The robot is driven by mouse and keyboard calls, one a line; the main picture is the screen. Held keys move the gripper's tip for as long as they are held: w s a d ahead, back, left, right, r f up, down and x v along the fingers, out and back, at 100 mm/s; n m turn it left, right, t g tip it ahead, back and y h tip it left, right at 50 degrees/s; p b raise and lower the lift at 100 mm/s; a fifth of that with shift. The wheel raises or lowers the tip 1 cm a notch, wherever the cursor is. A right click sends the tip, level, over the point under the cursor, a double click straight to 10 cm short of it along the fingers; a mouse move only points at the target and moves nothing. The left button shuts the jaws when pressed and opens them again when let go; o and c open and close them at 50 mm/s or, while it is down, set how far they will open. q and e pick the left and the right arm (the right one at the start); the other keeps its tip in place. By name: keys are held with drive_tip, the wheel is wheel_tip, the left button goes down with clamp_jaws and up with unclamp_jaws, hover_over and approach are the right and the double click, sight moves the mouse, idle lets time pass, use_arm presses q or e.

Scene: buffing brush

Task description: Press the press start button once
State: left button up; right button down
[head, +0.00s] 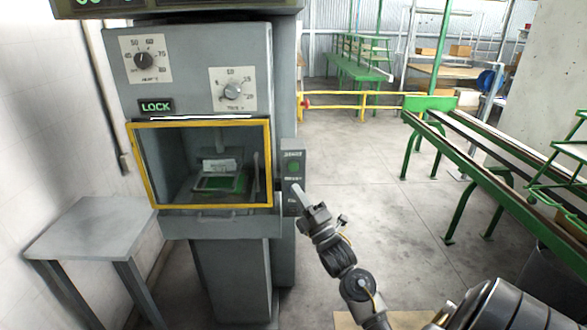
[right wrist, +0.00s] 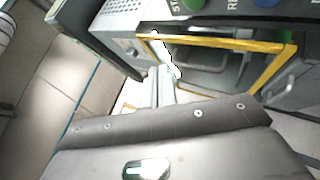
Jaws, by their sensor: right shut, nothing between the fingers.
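The grey button box (head: 291,158) is on the right side of the grey press (head: 200,75). A green button (head: 293,168) sits on its upper part, with small blurred labels. In the right wrist view, a green button (right wrist: 194,4) beside the letters "ST" and a blue button (right wrist: 268,3) show at the top edge. My right gripper (head: 297,189) is shut and empty, its fingertips in front of the box, just below the green button in the picture. I cannot tell whether it touches the box. The fingers (right wrist: 160,88) also show in the right wrist view. My left gripper is not visible.
The press has a yellow-framed window (head: 203,122), a lit LOCK sign (head: 156,106) and two dials. A grey side table (head: 95,228) stands at the left. Green roller rails (head: 480,165) stand at the right. The floor between the press and rails is clear.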

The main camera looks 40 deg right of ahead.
drive_tip(key=b, duration=0.3)
approach(291, 164)
wheel_tip(291, 164, up, 3)
drive_tip(key=w+a, duration=0.2)
drive_tip(key=shift+w+d+r+b, duration=0.15)
drive_tip(key=shift+w+d+b, duration=0.25)
drive_tip(key=shift+w, duration=0.6)
drive_tip(key=shift+d, duration=0.1)
drive_tip(key=shift+w+d, duration=0.1)
idle(0.9)
drive_tip(key=shift+w+d, duration=0.2)
drive_tip(key=shift+w, duration=0.05)
drive_tip(key=shift+w+d+b, duration=0.3)
drive_tip(key=shift+w+b, duration=0.05)
drive_tip(key=shift+b, duration=0.15)
idle(0.6)
idle(0.4)
drive_tip(key=shift+s+a+p, duration=0.4)
drive_tip(key=shift+s+a, duration=0.2)
drive_tip(key=shift+s, duration=0.15)
